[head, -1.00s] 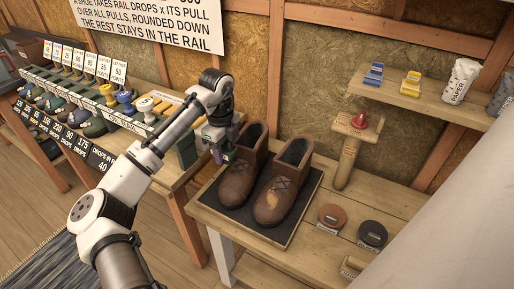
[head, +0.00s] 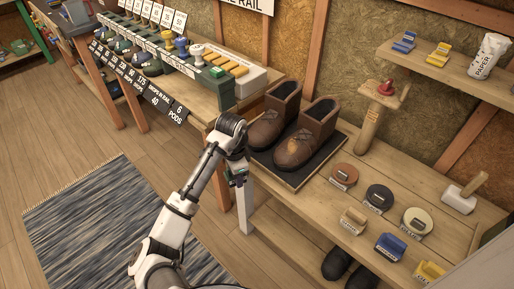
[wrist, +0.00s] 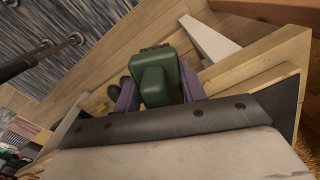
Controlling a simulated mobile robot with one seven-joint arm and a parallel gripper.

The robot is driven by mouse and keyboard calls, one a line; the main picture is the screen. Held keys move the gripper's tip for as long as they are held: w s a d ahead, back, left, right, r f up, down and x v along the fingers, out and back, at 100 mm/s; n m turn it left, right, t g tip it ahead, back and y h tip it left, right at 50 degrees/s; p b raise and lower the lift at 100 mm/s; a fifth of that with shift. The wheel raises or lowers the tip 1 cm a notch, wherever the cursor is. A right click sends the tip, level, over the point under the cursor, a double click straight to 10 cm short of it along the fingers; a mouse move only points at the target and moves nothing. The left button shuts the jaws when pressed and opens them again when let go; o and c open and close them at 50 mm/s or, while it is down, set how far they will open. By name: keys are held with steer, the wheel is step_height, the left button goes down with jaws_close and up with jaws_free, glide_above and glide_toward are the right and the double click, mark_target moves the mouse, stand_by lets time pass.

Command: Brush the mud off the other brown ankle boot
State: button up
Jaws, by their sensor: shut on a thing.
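Two brown ankle boots stand upright side by side on a black mat (head: 268,157) on the bench. The left boot (head: 272,118) shows no clear patch. The right boot (head: 318,122) has a lighter tan patch on its toe; I cannot tell whether it is mud or wear. My gripper (head: 238,178) is in front of the bench's left end, apart from the boots. In the wrist view its purple fingers are shut on a green block-shaped thing (wrist: 160,78).
Round tins (head: 380,197) and small blocks, one blue (head: 389,246), lie at the bench's right. A wooden stand with a red top (head: 386,88) is behind them. A green rack (head: 219,88) stands on the left table. Open floor with a striped rug (head: 110,215) is at left.

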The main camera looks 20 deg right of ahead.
steer(key=s+a+f+n, duration=0.2)
steer(key=a+f+n, duration=0.5)
steer(key=f+n, duration=0.2)
steer(key=s+a+f+n, duration=0.2)
steer(key=a+f+n, duration=0.6)
steer(key=f, duration=0.2)
steer(key=shift+s+a+f+n, duration=0.2)
steer(key=shift+f+n, duration=0.1)
steer(key=shift+n, duration=0.1)
